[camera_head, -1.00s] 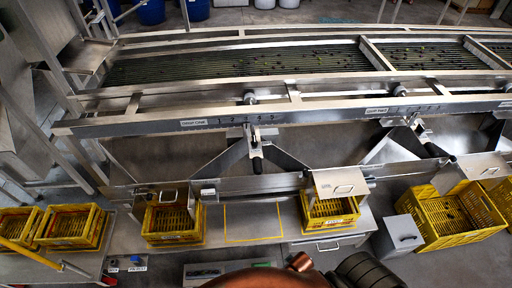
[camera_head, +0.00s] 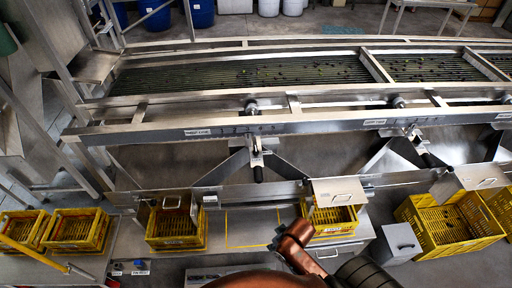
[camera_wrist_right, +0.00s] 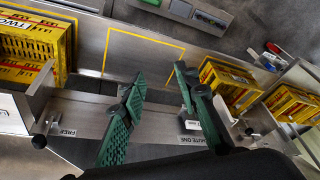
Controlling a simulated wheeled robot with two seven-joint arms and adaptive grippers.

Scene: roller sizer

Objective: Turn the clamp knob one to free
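In the head view, a round knob (camera_head: 251,107) sits on the front rail above a small scale and a rail label (camera_head: 197,132). Below it a bracket carries a black handle (camera_head: 258,172). I cannot read which of these is clamp knob one. In the right wrist view, a FREE label (camera_wrist_right: 62,132) lies on the steel edge, with a small black knob (camera_wrist_right: 54,116) beside it. My right gripper (camera_wrist_right: 160,77) has its green fingers apart, empty, over the steel ledge. In the head view my copper right arm shows, but its fingers are hidden. My left gripper is out of view.
Yellow crates (camera_head: 175,242) stand along the steel bench, and a larger yellow crate (camera_head: 450,238) is at the right. A hinged plate (camera_head: 338,190) with a handle overhangs another crate. A yellow outline (camera_head: 253,226) marks empty bench. The roller bed (camera_head: 240,70) runs behind.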

